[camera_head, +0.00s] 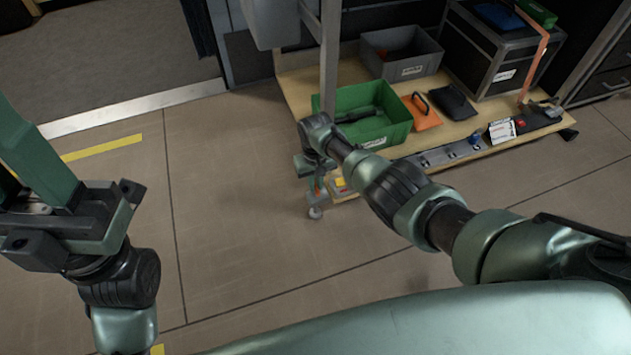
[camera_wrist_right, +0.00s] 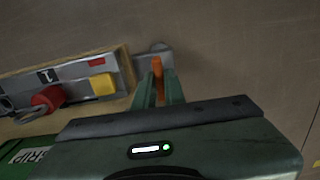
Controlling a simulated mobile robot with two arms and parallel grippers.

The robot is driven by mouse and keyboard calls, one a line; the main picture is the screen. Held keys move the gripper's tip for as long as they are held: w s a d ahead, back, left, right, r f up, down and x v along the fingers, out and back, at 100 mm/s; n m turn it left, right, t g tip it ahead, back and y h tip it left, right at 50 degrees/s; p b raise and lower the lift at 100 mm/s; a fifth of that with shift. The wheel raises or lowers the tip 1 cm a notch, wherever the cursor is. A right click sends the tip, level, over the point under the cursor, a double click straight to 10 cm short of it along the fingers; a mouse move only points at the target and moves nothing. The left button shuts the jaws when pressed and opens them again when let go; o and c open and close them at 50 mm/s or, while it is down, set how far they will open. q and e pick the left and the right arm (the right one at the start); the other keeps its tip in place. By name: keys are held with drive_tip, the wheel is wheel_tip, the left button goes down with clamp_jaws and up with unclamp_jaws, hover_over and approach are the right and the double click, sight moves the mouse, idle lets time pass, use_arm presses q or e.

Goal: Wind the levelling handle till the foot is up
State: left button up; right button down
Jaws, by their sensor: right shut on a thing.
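The levelling handle shows as an orange grip (camera_wrist_right: 157,75) between the fingertips of my right gripper (camera_wrist_right: 158,85) in the right wrist view. The fingers are shut on it. In the head view my right gripper (camera_head: 314,172) is at the front left corner of the wooden deck, and a small red part shows below it. A grey foot (camera_head: 315,212) with a round end hangs at that corner, low over the floor. I cannot tell whether it touches the floor. My left gripper (camera_head: 62,225) is at the left, away from the deck; its fingertips do not show clearly.
The deck (camera_head: 300,90) carries a green crate (camera_head: 385,135), a grey crate (camera_head: 405,50) and a black case (camera_head: 490,55). A strip with a yellow block (camera_wrist_right: 102,85) and a red knob (camera_wrist_right: 48,98) runs along its edge. A grey post stands nearby. Floor to the left is clear.

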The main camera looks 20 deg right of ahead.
drive_tip(key=n, duration=0.5)
drive_tip(key=shift+n, duration=0.3)
drive_tip(key=n, duration=0.2)
drive_tip(key=shift+n, duration=0.4)
drive_tip(key=n, duration=0.3)
drive_tip(key=shift+n, duration=0.3)
drive_tip(key=n, duration=1)
drive_tip(key=shift+n, duration=1)
drive_tip(key=c, duration=1.5)
unclamp_jaws()
